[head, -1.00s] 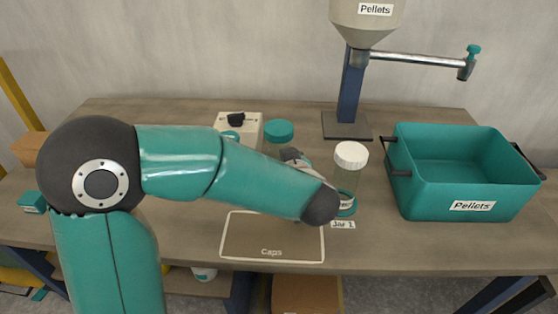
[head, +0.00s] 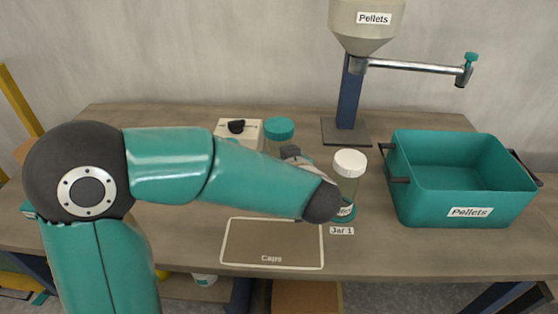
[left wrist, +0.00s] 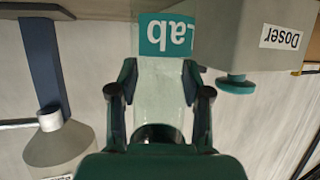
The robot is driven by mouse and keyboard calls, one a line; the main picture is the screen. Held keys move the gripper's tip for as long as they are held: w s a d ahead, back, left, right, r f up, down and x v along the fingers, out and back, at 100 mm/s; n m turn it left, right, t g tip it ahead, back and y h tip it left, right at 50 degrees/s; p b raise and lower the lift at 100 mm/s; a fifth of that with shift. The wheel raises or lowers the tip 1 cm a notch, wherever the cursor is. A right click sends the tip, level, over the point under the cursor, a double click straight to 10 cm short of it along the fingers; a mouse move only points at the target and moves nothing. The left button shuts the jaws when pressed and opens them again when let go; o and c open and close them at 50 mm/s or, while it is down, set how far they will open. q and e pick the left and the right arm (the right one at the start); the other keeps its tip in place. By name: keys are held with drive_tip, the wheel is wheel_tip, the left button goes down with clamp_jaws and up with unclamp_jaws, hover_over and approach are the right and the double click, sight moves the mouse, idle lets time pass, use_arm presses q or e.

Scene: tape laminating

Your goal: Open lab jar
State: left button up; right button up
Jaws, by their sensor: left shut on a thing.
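The lab jar is a clear jar with a teal cap (head: 279,128), standing behind my left forearm in the head view; its lower part is hidden. In the left wrist view its clear body (left wrist: 157,98) carries a teal "Lab" label, shown upside down. My left gripper (left wrist: 159,85) is shut on the lab jar, with one finger on each side of the clear body. In the head view only part of this gripper (head: 292,153) shows past the arm. The right gripper is not in view.
A white-capped jar (head: 349,163) stands by the "Jar 1" label, right of my left wrist. The bare "Caps" mat (head: 245,245) lies in front. A teal "Pellets" bin (head: 505,205) stands right. The doser (head: 224,128) and pellet hopper (head: 366,30) are behind.

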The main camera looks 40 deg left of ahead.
use_arm(q)
wheel_tip(320, 180, up, 18)
drive_tip(key=p, duration=0.6)
drive_tip(key=shift+f, duration=0.25)
drive_tip(key=o, duration=0.6)
clamp_jaws()
